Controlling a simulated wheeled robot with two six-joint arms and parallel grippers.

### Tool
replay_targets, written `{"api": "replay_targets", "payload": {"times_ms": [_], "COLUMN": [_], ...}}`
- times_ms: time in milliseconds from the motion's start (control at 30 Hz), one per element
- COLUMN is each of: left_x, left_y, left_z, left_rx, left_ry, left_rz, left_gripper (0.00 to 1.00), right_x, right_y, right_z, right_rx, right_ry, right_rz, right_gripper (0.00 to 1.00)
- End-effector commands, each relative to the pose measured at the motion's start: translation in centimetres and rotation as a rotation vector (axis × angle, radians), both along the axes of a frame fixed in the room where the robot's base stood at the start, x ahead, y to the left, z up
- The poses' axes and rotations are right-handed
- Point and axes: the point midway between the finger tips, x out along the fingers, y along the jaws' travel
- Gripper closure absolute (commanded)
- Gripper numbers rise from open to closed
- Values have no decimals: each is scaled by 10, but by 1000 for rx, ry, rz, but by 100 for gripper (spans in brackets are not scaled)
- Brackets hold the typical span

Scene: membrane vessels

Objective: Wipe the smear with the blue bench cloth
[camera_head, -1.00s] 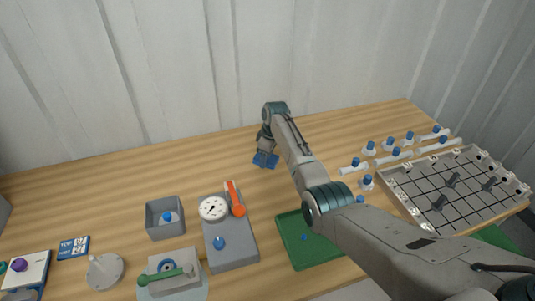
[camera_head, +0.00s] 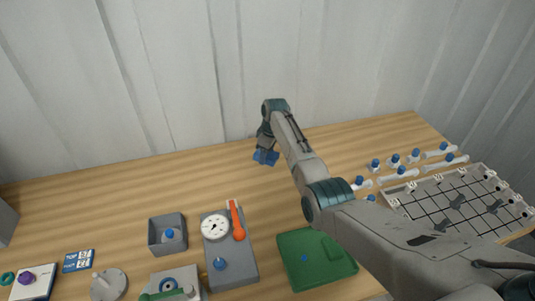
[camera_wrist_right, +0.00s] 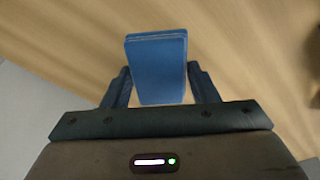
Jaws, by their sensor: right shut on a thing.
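The blue bench cloth (camera_head: 265,157) is a folded blue block in my right gripper (camera_head: 266,150), over the back middle of the wooden bench. In the right wrist view the cloth (camera_wrist_right: 157,68) sits between the two dark fingers of the right gripper (camera_wrist_right: 160,88), which is shut on it. I cannot tell whether the cloth touches the bench top. No smear can be made out in either view. My left gripper does not show.
A grey box (camera_head: 167,235), a gauge unit (camera_head: 230,259) with an orange-handled part and a green tray (camera_head: 318,262) stand nearer the front. A gridded rack (camera_head: 455,205) and several blue-capped white fittings lie at the right. The bench (camera_head: 120,190) is clear at the back left.

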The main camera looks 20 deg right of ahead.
Motion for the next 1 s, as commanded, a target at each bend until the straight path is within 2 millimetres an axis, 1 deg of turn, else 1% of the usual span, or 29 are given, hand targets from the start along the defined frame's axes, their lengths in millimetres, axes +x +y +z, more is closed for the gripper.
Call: {"api": "replay_targets", "payload": {"times_ms": [33, 167, 300, 400, 1000], "left_x": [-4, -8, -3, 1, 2], "left_y": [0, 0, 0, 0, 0], "left_z": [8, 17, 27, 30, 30], "left_rx": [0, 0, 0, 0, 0], "left_ry": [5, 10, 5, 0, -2], "left_rz": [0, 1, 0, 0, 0], "left_gripper": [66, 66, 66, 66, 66], "right_x": [0, 2, 3, 3, 3], "right_y": [1, 2, 3, 3, 3], "right_z": [9, 21, 33, 37, 36], "right_rx": [0, 0, -1, 0, 0], "right_ry": [0, 0, -1, -1, -1], "right_rz": [-1, -3, -6, -8, -8], "right_gripper": [68, 68, 68, 68, 68]}}
